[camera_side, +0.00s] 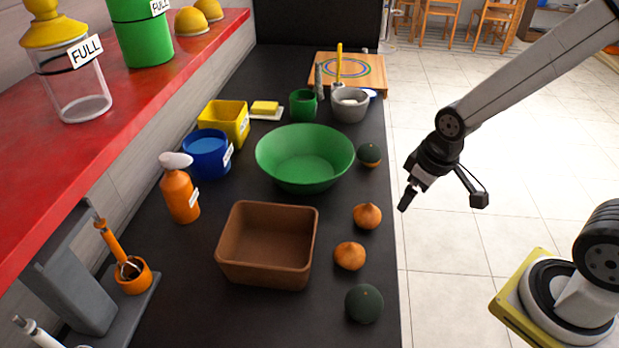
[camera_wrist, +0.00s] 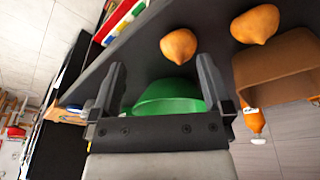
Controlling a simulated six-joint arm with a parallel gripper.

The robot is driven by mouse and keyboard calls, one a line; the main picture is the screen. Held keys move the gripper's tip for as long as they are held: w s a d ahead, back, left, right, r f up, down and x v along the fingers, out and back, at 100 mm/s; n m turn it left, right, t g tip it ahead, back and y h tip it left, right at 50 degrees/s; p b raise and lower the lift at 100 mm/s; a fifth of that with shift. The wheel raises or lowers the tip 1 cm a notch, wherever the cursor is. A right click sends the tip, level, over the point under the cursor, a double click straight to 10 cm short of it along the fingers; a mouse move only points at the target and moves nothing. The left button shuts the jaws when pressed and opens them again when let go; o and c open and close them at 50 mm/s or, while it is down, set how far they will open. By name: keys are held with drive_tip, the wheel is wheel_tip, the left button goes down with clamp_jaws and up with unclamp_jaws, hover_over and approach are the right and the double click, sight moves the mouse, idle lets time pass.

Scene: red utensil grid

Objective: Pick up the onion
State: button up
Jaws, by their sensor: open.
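Two orange-brown onions lie on the dark counter, right of the brown box. The farther onion (camera_side: 367,215) and the nearer onion (camera_side: 349,256) are apart from each other. In the wrist view one onion (camera_wrist: 179,45) shows beyond the space between my fingers, and the other onion (camera_wrist: 255,24) is to its right. My gripper (camera_side: 405,200) is open and empty, above and just past the counter's right edge. It also shows in the wrist view (camera_wrist: 160,85). It touches neither onion.
A brown box (camera_side: 233,262) stands left of the onions. A green bowl (camera_side: 305,180) is behind it. A dark green round vegetable (camera_side: 364,303) lies in front, and another dark green and orange one (camera_side: 369,155) lies behind. The counter strip around the onions is clear.

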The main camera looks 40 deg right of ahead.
sight(371, 202)
drive_tip(key=w+n, duration=0.2)
drive_tip(key=n, duration=0.2)
drive_tip(key=w+a+f+n+g, duration=0.1)
drive_tip(key=w+n, duration=0.1)
drive_tip(key=n, duration=0.2)
drive_tip(key=w+a+n, duration=0.1)
drive_tip(key=w+n, duration=0.1)
drive_tip(key=n, duration=0.2)
drive_tip(key=shift+w+a+f+n+g, duration=0.1)
drive_tip(key=shift+a+f+n+g, duration=0.1)
drive_tip(key=shift+n+g, duration=0.15)
drive_tip(key=n, duration=0.1)
drive_tip(key=w+n, duration=0.1)
drive_tip(key=n, duration=0.1)
drive_tip(key=shift+w+a+f+n+g, duration=0.25)
drive_tip(key=shift+a+f+g, duration=0.05)
drive_tip(key=shift+a+g, duration=0.05)
drive_tip(key=shift+f, duration=1.35)
drive_tip(key=shift+f, duration=2.55)
